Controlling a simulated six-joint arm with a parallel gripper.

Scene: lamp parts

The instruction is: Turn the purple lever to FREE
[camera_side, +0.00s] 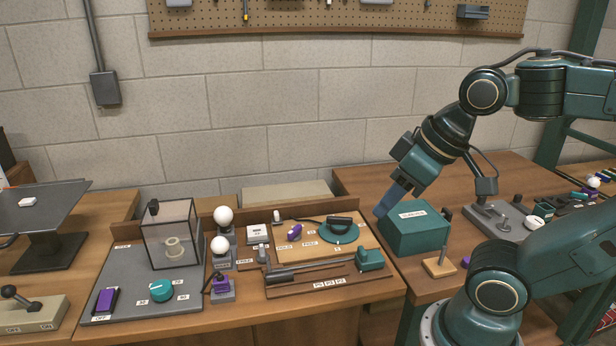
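The green box (418,234) stands right of the board. On the board is a round green plate (334,233) with a black handle. Left of it are white balls on stands (223,216), a glass case (170,222), a teal knob (161,290) and a purple switch (106,300).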

